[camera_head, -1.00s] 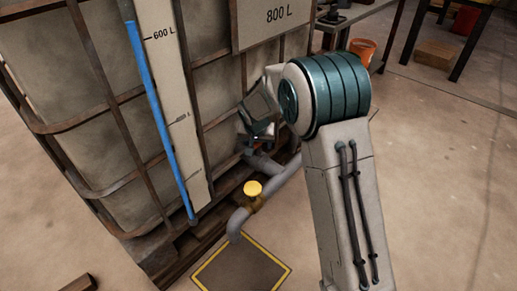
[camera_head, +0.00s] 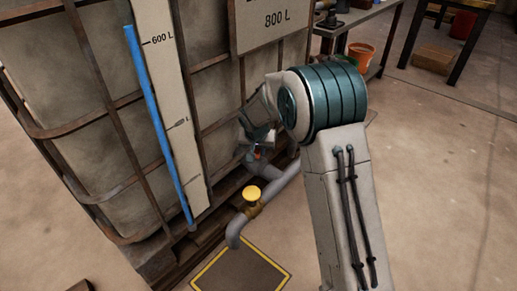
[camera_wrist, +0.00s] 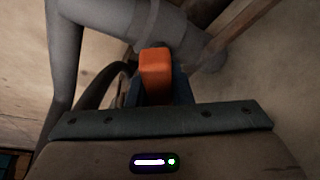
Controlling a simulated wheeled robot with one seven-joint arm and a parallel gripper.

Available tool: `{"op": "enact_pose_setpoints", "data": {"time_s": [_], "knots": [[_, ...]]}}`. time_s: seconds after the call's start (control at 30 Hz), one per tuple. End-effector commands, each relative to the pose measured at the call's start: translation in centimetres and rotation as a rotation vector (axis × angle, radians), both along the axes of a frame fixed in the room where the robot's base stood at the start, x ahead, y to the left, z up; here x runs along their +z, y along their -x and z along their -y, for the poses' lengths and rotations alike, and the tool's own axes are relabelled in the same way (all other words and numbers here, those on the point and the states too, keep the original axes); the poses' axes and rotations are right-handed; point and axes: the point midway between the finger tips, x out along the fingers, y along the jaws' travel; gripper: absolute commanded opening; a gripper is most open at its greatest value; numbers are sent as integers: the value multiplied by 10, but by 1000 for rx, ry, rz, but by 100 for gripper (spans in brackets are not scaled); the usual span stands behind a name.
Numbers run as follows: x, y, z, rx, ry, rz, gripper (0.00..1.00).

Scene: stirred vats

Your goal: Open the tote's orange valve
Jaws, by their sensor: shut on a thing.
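The tote (camera_head: 95,120) is a large caged tank on the left in the head view. A grey outlet pipe (camera_head: 274,186) runs from its base. The orange valve handle (camera_wrist: 155,72) stands between my gripper's fingers in the wrist view, and a small bit of it shows in the head view (camera_head: 258,152). My gripper (camera_wrist: 157,88) is shut on this handle, with a dark finger on each side of it. In the head view, my arm and wrist hide most of the handle and the fingers.
A yellow knob (camera_head: 251,193) on a brass fitting sits farther along the pipe, above a yellow-edged floor plate (camera_head: 241,273). A blue level tube (camera_head: 157,115) runs up the tote's front. A table (camera_head: 372,20) and orange bucket (camera_head: 362,52) stand behind my arm.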

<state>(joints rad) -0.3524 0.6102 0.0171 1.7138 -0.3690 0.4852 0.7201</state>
Motion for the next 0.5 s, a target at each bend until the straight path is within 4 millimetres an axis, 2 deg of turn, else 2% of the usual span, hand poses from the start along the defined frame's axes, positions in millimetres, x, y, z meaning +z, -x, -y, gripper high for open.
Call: {"op": "enact_pose_setpoints", "data": {"time_s": [0.03, 0.27, 0.5], "knots": [[2, 1, -5, 19, -5, -1, 0], [4, 2, -6, 138, -8, -1, 0], [7, 3, -6, 346, -9, -1, 0]]}}
